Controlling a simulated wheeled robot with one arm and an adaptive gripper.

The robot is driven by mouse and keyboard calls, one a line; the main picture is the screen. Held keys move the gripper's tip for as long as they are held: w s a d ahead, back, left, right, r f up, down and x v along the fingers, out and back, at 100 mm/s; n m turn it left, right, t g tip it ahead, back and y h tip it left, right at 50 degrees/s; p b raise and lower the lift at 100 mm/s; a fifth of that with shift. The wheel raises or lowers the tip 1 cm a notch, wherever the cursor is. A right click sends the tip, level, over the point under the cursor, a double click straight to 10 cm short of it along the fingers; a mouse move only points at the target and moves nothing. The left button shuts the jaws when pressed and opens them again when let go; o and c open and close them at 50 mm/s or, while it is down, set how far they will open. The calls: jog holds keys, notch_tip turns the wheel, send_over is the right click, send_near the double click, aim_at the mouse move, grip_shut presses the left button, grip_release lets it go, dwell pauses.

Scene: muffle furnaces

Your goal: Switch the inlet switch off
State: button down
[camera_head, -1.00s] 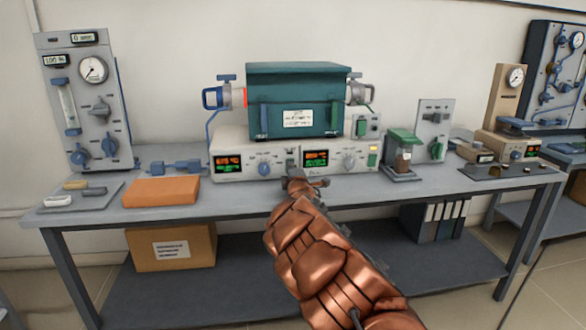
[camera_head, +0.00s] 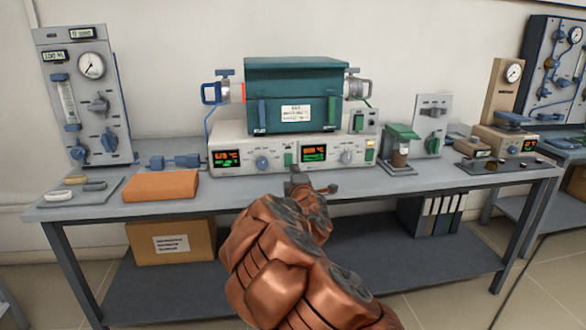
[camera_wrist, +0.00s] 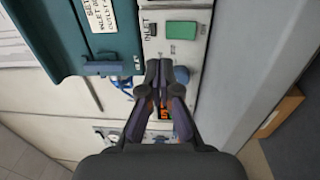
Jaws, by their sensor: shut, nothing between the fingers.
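In the wrist view the green rocker (camera_wrist: 181,30) sits beside a label reading INLET. I cannot tell which way it is tipped. My gripper (camera_wrist: 158,66) is shut and empty. Its tips lie below the switch in the wrist picture, with a visible gap between them in that picture.
The teal furnace (camera_head: 295,80) stands on the control unit, with pipe fittings at both ends. An orange block (camera_head: 161,187) lies at left on the bench.

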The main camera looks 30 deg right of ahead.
jog(key=shift+r+v, duration=0.15)
jog(key=shift+v, duration=0.65)
jog(key=shift+r+v, duration=0.1)
jog(key=shift+v, duration=0.7)
